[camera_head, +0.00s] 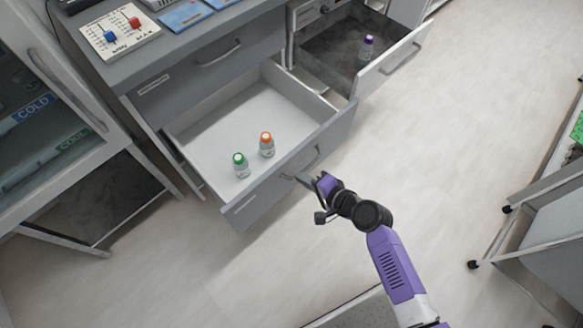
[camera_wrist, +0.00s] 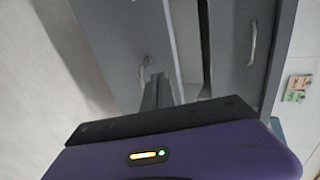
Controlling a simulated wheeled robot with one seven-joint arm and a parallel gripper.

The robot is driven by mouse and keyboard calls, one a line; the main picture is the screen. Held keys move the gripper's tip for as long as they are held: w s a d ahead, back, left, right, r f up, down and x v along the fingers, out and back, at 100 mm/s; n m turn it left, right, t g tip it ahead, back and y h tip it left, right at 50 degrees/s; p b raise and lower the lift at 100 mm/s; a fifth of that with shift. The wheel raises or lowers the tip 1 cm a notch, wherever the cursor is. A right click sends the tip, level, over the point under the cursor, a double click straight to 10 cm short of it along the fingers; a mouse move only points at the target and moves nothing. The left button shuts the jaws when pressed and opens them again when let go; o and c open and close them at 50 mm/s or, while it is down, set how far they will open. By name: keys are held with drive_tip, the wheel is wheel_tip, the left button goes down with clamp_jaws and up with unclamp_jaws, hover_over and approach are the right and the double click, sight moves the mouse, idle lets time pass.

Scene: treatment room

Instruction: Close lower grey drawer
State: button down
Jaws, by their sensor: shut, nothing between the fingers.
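The lower grey drawer (camera_head: 325,142) is pulled well out of the cabinet in the head view. A green-capped bottle (camera_head: 241,165) and an orange-capped bottle (camera_head: 267,144) stand inside it. Its front carries a curved metal handle (camera_head: 308,163). My gripper (camera_head: 303,180) is shut and empty, just outside the drawer front close to the handle. In the wrist view my fingers (camera_wrist: 157,90) point at the drawer front (camera_wrist: 118,50) beside its handle (camera_wrist: 144,72). I cannot tell whether the fingertips touch the front.
A closed grey drawer (camera_head: 215,70) sits above the open one. Another drawer (camera_head: 392,62) to the right is also out, with a purple-capped bottle (camera_head: 367,47). A glass-doored cabinet (camera_head: 50,95) stands left, a wheeled cart (camera_head: 540,225) right. Floor (camera_head: 445,150) between is clear.

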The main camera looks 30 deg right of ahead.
sight(284, 165)
drive_tip(key=shift+w+a+f, duration=0.1)
drive_tip(key=shift+w+a, duration=0.15)
drive_tip(key=shift+w, duration=0.55)
drive_tip(key=shift+w+a+f, duration=0.15)
drive_tip(key=shift+w+a, duration=0.1)
drive_tip(key=shift+w, duration=0.6)
drive_tip(key=shift+w+a+f, duration=0.1)
drive_tip(key=shift+w+a, duration=0.15)
drive_tip(key=shift+w, duration=0.55)
